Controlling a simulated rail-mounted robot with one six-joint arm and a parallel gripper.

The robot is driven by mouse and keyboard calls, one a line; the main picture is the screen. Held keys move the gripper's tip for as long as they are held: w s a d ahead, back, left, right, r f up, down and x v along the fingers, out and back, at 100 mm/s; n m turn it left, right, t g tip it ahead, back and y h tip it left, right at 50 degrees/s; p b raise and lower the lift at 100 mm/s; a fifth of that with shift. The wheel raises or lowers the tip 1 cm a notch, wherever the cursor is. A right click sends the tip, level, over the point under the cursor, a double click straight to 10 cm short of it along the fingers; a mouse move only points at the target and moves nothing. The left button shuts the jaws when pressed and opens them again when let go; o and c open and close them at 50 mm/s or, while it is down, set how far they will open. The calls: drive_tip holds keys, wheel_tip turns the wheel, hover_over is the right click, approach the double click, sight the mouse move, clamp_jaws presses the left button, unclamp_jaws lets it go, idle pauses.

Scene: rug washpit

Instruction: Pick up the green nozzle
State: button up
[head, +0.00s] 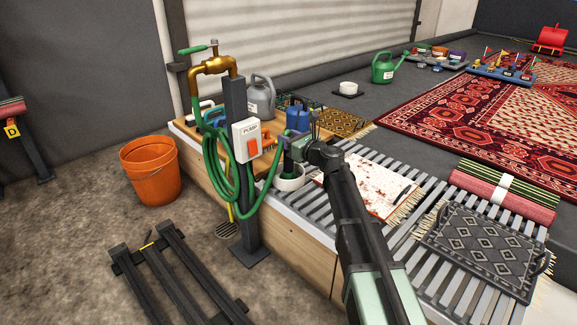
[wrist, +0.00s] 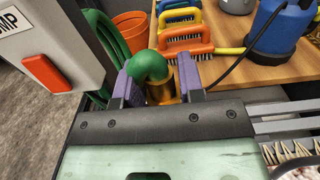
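My gripper (head: 288,138) reaches over the wooden bench edge beside the pump post. In the wrist view its two purple fingers (wrist: 157,78) stand apart, one on each side of a green bent piece (wrist: 152,66) with a brass-coloured part (wrist: 162,91) below it. This seems to be the green nozzle at the end of the green hose (head: 262,200). I cannot tell whether both fingers press on it. In the head view, a green part (head: 290,175) shows below my gripper, in or behind a white ring-shaped holder (head: 290,184); my gripper hides much of it.
The pump box (head: 246,140) on its post stands close left of my gripper. Brushes (wrist: 185,42) and a blue container (wrist: 282,28) stand on the bench beyond it. A slatted rack (head: 330,215) with rugs lies right. An orange bucket (head: 150,170) stands on the floor left.

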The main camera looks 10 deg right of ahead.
drive_tip(key=c, duration=0.4)
